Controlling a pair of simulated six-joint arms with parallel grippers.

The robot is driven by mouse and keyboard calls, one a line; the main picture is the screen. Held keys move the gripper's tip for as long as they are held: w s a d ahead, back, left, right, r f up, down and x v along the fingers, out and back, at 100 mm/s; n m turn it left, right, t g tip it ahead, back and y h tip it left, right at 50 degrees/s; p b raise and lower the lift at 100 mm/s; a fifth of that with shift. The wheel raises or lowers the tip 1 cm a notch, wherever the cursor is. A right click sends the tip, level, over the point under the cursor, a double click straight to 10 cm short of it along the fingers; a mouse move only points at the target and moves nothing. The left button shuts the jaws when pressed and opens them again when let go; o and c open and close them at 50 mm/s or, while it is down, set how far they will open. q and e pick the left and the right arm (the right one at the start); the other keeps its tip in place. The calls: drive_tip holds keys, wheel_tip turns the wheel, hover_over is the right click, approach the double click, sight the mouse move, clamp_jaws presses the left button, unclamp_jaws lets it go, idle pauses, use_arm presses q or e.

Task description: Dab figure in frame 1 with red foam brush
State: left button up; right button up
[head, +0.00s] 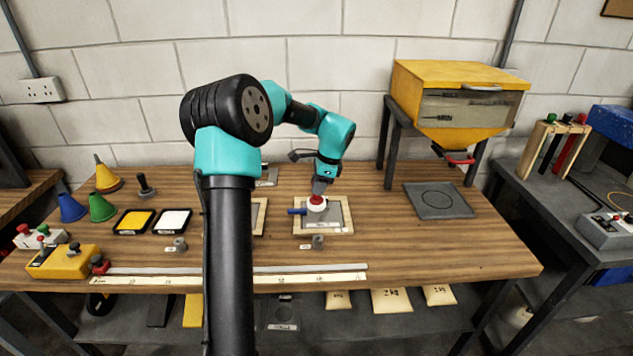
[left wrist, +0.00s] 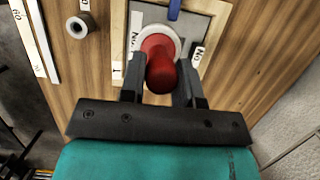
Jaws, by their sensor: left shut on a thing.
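My left gripper (head: 320,186) is shut on a red knobbed thing (head: 316,201), seemingly the red foam brush. It stands over the grey panel of a wooden frame (head: 347,203). In the left wrist view the fingers (left wrist: 159,90) sit on both sides of the brush's red knob (left wrist: 161,76). A white round rim (left wrist: 143,32) shows around its red base; I cannot tell whether it belongs to the brush or the figure. A "1" label (left wrist: 117,70) is on the frame's edge. A blue piece (head: 297,211) lies beside the brush. My right gripper is not in view.
Another wooden frame (head: 262,217) is partly hidden behind my arm. Yellow (head: 134,222) and white (head: 174,222) pads lie left, near several coloured cones. A yellow hopper (head: 456,97) stands back right beyond a dark square plate (head: 438,200). The front-right table is clear.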

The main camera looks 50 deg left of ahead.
sight(319, 199)
use_arm(q)
drive_tip(key=shift+d, duration=0.15)
drive_tip(key=shift+f, duration=2)
drive_tip(key=shift+f, duration=0.5)
idle(0.4)
drive_tip(key=shift+r, duration=2.3)
